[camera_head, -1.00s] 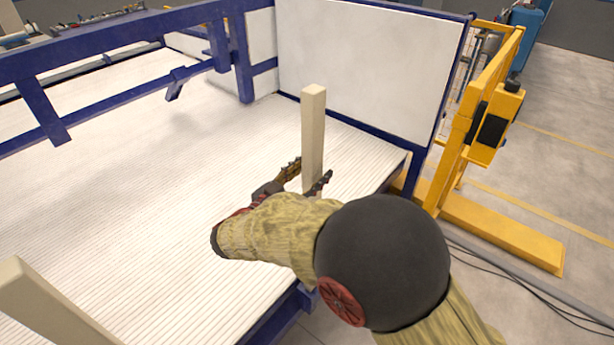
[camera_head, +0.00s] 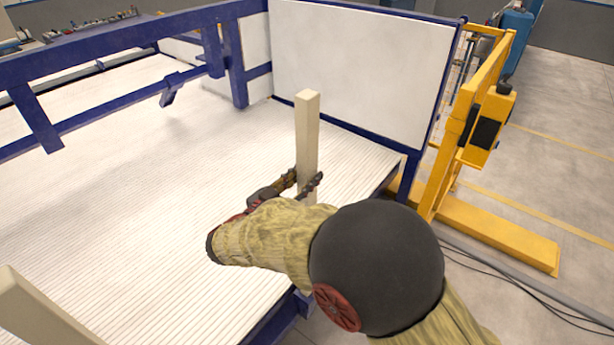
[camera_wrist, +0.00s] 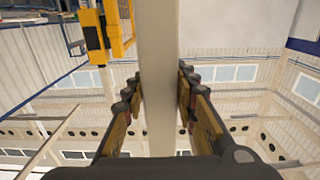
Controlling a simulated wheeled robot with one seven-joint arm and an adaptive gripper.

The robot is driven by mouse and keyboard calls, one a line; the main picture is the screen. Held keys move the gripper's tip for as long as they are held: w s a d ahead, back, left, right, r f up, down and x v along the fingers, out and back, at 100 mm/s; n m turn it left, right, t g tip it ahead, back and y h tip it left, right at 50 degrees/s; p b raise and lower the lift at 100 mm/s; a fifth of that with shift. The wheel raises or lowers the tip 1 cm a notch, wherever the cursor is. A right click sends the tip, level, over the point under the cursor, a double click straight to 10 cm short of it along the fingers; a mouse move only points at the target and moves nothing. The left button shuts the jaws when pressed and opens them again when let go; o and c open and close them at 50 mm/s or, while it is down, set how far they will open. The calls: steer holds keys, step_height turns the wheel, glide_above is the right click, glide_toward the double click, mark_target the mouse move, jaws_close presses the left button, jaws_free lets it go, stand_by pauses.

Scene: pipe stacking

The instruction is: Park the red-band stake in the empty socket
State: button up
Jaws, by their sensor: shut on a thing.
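A pale, square-section wooden stake (camera_head: 307,130) stands upright on the ribbed white bed, near the white end panel. My gripper (camera_head: 306,180) is shut on it low down, one finger on each side. In the wrist view the stake (camera_wrist: 158,60) runs between the fingers of my gripper (camera_wrist: 158,95). A second pale stake (camera_head: 40,312) stands at the lower left, partly out of frame. No red band shows on the visible parts of either stake. The foot of the held stake is hidden behind my arm, and no socket is visible.
The ribbed white bed (camera_head: 140,200) is broad and bare. A blue frame rail (camera_head: 120,50) crosses above its far side. A white panel (camera_head: 360,65) closes the right end. A yellow frame (camera_head: 470,130) stands on the floor beyond it.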

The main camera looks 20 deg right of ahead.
mark_target(300, 105)
jaws_close()
steer(key=shift+r, duration=0.1)
steer(key=shift+r, duration=4.4)
steer(key=shift+r+p, duration=0.3)
steer(key=shift+r, duration=5.7)
